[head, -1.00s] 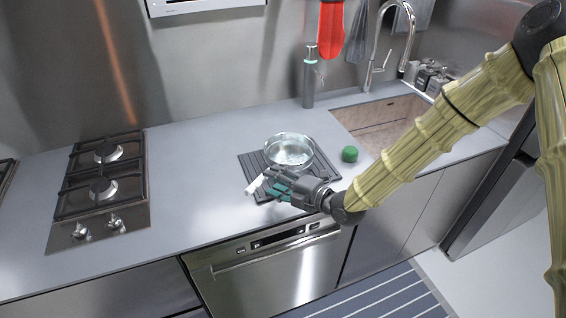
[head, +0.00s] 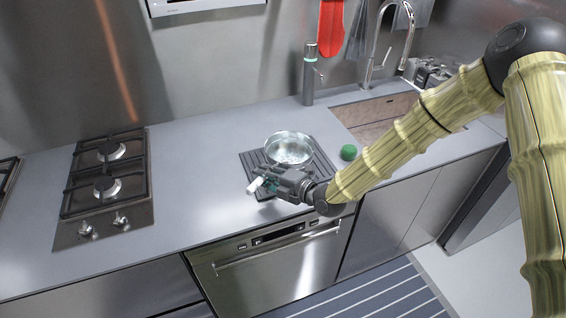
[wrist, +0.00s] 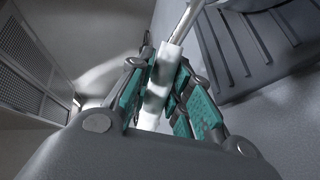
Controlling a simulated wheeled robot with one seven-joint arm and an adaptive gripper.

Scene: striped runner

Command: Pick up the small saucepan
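The small saucepan (head: 289,147) is a shiny metal pan. It stands upright on a dark ribbed mat (head: 320,168) on the counter, with its pale handle (head: 255,186) pointing toward the front left. My gripper (head: 268,183) is at the handle, low over the counter's front edge. In the wrist view, the white grip of the handle (wrist: 157,92) runs between the teal finger pads (wrist: 158,78), which press close on both sides of it. The pan's rim shows only at the top right there. The fingers hide part of the handle in the head view.
A green round object (head: 348,152) sits right of the mat, near the sink (head: 375,112). A dark bottle (head: 309,78) stands at the back. A two-burner hob (head: 105,185) is at left. The counter between hob and mat is clear.

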